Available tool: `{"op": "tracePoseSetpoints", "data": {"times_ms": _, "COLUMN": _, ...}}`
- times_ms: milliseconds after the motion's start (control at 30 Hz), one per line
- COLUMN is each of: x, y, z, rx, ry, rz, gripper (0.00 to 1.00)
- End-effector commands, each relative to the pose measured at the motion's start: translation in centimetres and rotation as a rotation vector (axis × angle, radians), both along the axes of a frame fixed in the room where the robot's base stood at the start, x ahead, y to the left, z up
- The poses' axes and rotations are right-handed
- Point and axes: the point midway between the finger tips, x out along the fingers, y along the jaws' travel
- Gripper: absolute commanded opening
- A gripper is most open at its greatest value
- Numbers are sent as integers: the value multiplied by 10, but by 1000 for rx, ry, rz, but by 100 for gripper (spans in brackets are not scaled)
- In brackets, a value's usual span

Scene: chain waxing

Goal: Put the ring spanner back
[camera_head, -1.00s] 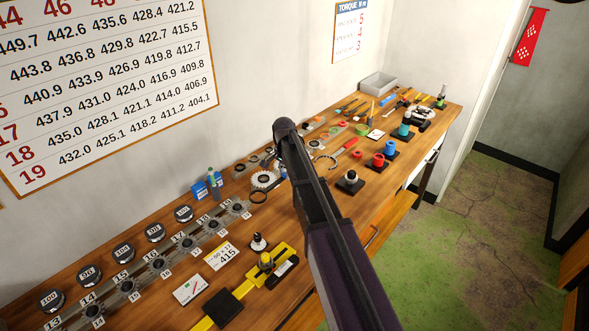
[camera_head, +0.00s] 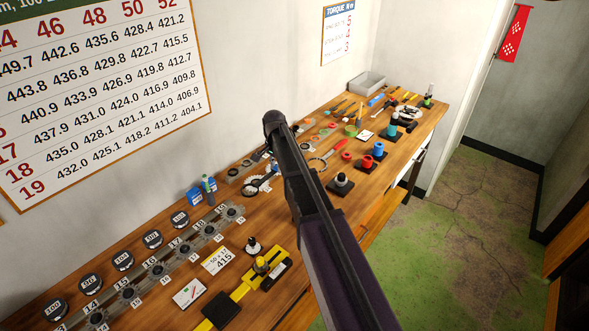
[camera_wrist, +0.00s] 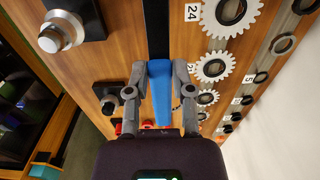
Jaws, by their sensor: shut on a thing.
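In the wrist view, my gripper (camera_wrist: 161,72) is shut on a flat blue handle with a black shaft, which I take to be the ring spanner (camera_wrist: 161,95). The shaft runs away from the fingers and out at the top of the picture, so its far end is hidden there. The spanner is above the wooden bench (camera_wrist: 120,55), between a row of white gears (camera_wrist: 216,67) and black-based fittings (camera_wrist: 64,32).
The bench (camera_head: 150,310) is crowded along the wall. A numbered grey rail (camera_head: 157,271) and a yellow fixture (camera_head: 262,268) are at the near end. Red (camera_head: 374,152) and teal (camera_head: 390,132) parts stand farther along. A grey bin (camera_head: 367,82) is at the far end.

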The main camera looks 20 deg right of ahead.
Motion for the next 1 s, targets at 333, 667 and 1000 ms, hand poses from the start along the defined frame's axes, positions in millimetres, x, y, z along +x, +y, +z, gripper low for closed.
{"op": "tracePoseSetpoints", "data": {"times_ms": 333, "x": 0, "y": 0, "z": -21, "rx": 0, "ry": 0, "rz": 0, "gripper": 0}}
{"op": "tracePoseSetpoints", "data": {"times_ms": 667, "x": 0, "y": 0, "z": -21, "rx": 0, "ry": 0, "rz": 0, "gripper": 0}}
{"op": "tracePoseSetpoints", "data": {"times_ms": 1000, "x": 0, "y": 0, "z": -21, "rx": 0, "ry": 0, "rz": 0, "gripper": 0}}
